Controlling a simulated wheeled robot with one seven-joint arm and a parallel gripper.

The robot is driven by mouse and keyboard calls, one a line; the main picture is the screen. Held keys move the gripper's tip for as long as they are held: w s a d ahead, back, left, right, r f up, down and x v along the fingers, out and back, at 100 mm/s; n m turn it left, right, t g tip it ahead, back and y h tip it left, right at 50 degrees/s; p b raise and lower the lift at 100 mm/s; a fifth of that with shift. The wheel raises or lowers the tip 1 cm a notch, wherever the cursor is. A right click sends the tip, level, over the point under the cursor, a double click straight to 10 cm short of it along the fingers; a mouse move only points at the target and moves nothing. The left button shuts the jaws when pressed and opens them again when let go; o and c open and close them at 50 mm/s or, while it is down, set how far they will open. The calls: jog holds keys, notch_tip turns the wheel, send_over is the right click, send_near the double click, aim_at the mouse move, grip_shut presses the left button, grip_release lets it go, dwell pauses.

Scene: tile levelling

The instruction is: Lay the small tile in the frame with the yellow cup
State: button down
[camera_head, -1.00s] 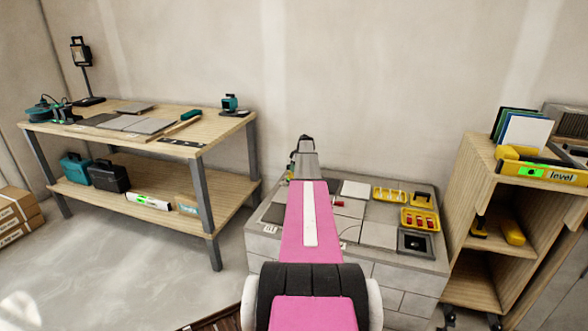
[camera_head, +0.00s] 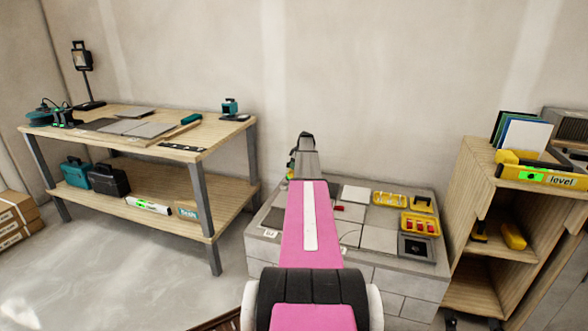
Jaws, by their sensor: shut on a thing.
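My pink arm reaches over a low block-built bench (camera_head: 400,284). Its dark end (camera_head: 304,141) shows above the bench's back edge. The fingers and anything between them are hidden behind the arm. A small yellow-green patch (camera_head: 290,174) shows at the arm's left edge; I cannot tell whether it is the yellow cup. A dark square frame (camera_head: 415,247) lies at the bench's front right. Another dark patch (camera_head: 273,217) lies left of the arm, partly covered. A pale tile (camera_head: 355,194) lies at the back; I cannot identify the small tile.
Yellow trays (camera_head: 420,225) with red pieces sit on the bench's right. A wooden cabinet (camera_head: 478,195) with a yellow level (camera_head: 540,174) stands at right. A workbench (camera_head: 228,132) with tiles and tools stands at left. The floor (camera_head: 130,270) between is clear.

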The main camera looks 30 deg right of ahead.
jog(key=shift+r, duration=2.95)
jog(key=shift+s, duration=0.1)
jog(key=s+d, duration=0.5)
jog(key=s, duration=1.8)
jog(key=s+d, duration=0.6)
jog(key=s, duration=1.7)
jog(key=s+d, duration=0.6)
jog(key=s, duration=1.8)
jog(key=shift+d, duration=0.2)
